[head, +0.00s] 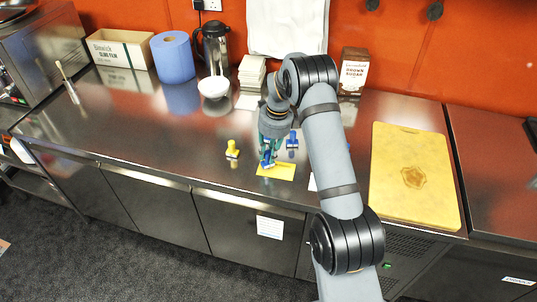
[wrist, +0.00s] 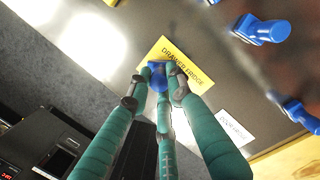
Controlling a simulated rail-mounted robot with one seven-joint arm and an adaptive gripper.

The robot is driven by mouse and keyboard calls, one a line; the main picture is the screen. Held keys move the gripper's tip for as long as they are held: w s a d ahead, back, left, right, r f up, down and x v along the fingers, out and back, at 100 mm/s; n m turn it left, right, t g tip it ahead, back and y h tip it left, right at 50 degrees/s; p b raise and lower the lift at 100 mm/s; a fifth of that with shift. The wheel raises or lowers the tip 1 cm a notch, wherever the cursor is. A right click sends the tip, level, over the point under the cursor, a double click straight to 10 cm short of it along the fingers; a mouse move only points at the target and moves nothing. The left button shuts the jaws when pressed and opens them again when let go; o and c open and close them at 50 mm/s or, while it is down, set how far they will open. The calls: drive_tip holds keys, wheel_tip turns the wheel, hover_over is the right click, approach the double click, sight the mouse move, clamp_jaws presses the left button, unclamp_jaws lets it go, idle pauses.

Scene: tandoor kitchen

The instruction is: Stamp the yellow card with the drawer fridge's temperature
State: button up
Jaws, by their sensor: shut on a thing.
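The yellow card (head: 282,173) lies on the steel counter near its front edge. In the wrist view the yellow card (wrist: 190,62) reads "DRAWER FRIDGE". My gripper (head: 268,150) points down over the card's left part. In the wrist view my gripper (wrist: 160,86) has its green fingers closed around a blue stamp (wrist: 157,72). The held blue stamp (head: 267,163) overlaps the card's upper left in the head view and looks tilted. I cannot tell whether it touches the card. The stamp's face is hidden.
A yellow stamp (head: 232,149) stands left of the card. Another blue stamp (head: 292,142) stands behind. Two blue stamps, one upper (wrist: 262,30), one lower (wrist: 298,112), show in the wrist view. A white card (wrist: 235,128) lies right. A yellow cutting board (head: 412,180) takes the counter's right.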

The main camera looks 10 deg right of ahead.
drive_tip(key=shift+r+p, duration=1.4)
drive_tip(key=shift+r, duration=1.35)
drive_tip(key=shift+f, duration=0.1)
